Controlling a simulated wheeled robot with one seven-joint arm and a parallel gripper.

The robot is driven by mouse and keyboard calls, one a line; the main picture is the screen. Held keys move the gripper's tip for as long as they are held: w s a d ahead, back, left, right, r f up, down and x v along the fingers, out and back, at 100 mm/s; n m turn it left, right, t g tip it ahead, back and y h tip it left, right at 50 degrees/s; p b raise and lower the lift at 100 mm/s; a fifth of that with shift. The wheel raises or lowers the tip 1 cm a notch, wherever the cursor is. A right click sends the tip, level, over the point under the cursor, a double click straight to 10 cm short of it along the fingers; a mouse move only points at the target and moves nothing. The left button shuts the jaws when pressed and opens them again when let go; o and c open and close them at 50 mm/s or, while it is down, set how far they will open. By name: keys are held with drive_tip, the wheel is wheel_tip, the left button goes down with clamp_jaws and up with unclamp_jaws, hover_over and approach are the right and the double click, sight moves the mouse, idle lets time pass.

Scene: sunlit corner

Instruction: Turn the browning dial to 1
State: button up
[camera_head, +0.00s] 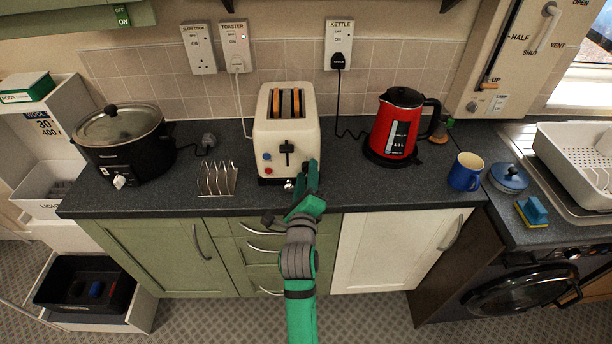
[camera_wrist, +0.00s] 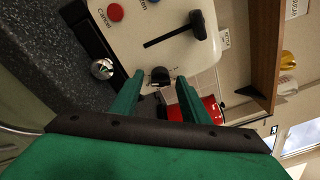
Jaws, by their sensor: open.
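The cream toaster (camera_head: 267,131) stands on the dark worktop, with bread in both slots. Its front shows close up in the wrist view (camera_wrist: 185,52), turned sideways. A small black dial (camera_wrist: 160,76) sits on that front; its setting is not readable. My gripper (camera_head: 308,172) is at the toaster's lower right front. In the wrist view its green fingers (camera_wrist: 158,88) are apart, with the dial in line between their tips. I cannot tell whether they touch it. In the head view the gripper hides the dial.
A black lever (camera_wrist: 180,33), red Cancel button (camera_wrist: 115,12) and silver knob (camera_wrist: 102,68) are near the dial. A toast rack (camera_head: 217,180) and slow cooker (camera_head: 120,140) stand left. The red kettle (camera_head: 396,125) and blue mug (camera_head: 465,172) stand right.

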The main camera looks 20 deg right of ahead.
drive_tip(key=shift+a, duration=0.1)
drive_tip(key=c, duration=1)
